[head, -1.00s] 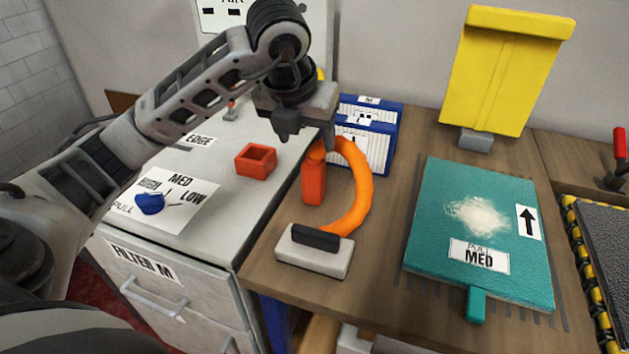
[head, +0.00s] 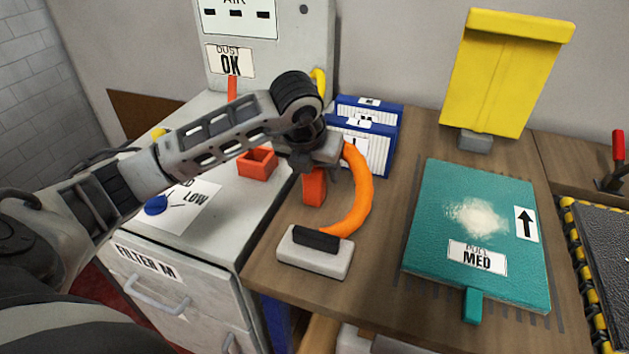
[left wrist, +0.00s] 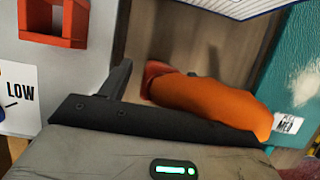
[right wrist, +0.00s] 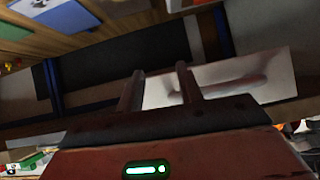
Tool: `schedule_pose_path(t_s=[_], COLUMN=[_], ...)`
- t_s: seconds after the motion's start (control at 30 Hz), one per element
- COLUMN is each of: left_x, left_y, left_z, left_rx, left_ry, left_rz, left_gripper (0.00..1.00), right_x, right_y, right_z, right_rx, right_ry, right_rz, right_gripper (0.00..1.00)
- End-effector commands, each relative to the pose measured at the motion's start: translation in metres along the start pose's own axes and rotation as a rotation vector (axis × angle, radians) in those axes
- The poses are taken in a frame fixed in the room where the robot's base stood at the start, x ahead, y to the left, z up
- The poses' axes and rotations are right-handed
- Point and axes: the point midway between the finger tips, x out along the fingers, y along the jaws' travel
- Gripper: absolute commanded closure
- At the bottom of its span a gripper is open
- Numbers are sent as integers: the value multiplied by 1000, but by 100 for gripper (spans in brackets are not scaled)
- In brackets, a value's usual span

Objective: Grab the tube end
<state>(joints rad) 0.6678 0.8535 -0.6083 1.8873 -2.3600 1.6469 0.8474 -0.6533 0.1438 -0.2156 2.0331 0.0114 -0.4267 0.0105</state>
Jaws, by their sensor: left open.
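The orange curved tube (head: 361,195) rises from a grey block with a black top (head: 315,256) on the wooden bench. Its red end piece (head: 314,189) hangs down at the upper left of the curve. My left gripper (head: 320,168) is just above this red end, open. In the left wrist view, the orange tube (left wrist: 208,101) and part of its red end (left wrist: 152,72) lie close by the fingers (left wrist: 155,75); whether they touch is unclear. My right gripper (right wrist: 158,85) is open and empty, away from the tube.
A red square socket (head: 257,163) is on the grey cabinet (head: 215,235), near a blue knob (head: 156,206). Blue-framed filters (head: 385,150) stand behind the tube. A teal pad (head: 430,220) lies to the right; bare bench (head: 385,240) lies between.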

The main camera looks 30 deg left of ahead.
Motion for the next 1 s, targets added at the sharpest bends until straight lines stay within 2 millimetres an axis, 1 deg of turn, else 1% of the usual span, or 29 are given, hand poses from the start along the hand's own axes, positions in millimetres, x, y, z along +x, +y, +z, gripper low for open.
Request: schedule_pose_path(t_s=[0.03,0.07,0.1,0.17,0.2,0.5,0.67,0.77,0.8,0.87,1.0], left_x=[0,0,0,0,0,-2,-9,-23,-31,-47,-90], left_y=[0,0,0,0,0,0,0,0,-1,-1,-3], left_z=[0,0,0,0,0,1,5,11,14,7,-6], left_rx=[0,0,0,0,0,-1,-1,-2,-1,3,3], left_ry=[0,0,0,0,0,-2,-4,-9,-10,-8,-11], left_rz=[0,0,0,0,0,-1,-2,-3,-4,-3,-4], left_gripper=[44,52,63,80,90,90,90,90,90,90,90], right_x=[0,0,0,0,0,-1,0,2,4,3,3], right_y=[0,0,0,0,0,0,0,0,0,0,0], right_z=[0,0,0,0,0,4,8,11,13,13,12], right_rx=[2,3,4,4,4,5,3,0,-1,-2,-6], right_ry=[0,0,0,-1,-1,-9,-12,-14,-15,-17,-12], right_rz=[1,1,1,1,1,1,0,-1,-2,-3,-5], right_gripper=[64,64,64,64,64,64,64,64,64,64,64])
